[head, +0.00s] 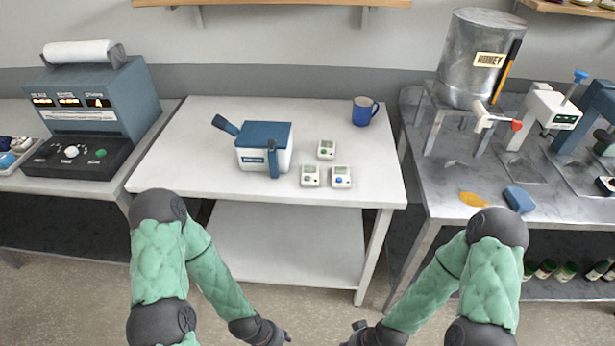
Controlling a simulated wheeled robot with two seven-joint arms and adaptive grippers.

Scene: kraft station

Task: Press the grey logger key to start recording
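Three small white loggers lie on the middle table. The back one (326,149) has a green key. The front right one (341,177) has a blue key. The front left one (310,176) has a small, dull key that looks greyish, though it is too small to be sure of its colour. Each logger has a small screen above its key. My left gripper (280,338) and my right gripper (352,335) are low at the bottom edge, in front of the table and apart from the loggers. Their fingers are too small and cut off to judge.
A blue-lidded white box (264,148) with a handle stands left of the loggers. A blue mug (363,111) stands behind them to the right. The white table (190,160) is clear in front. A marble-topped table with a honey tank (470,70) stands at right.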

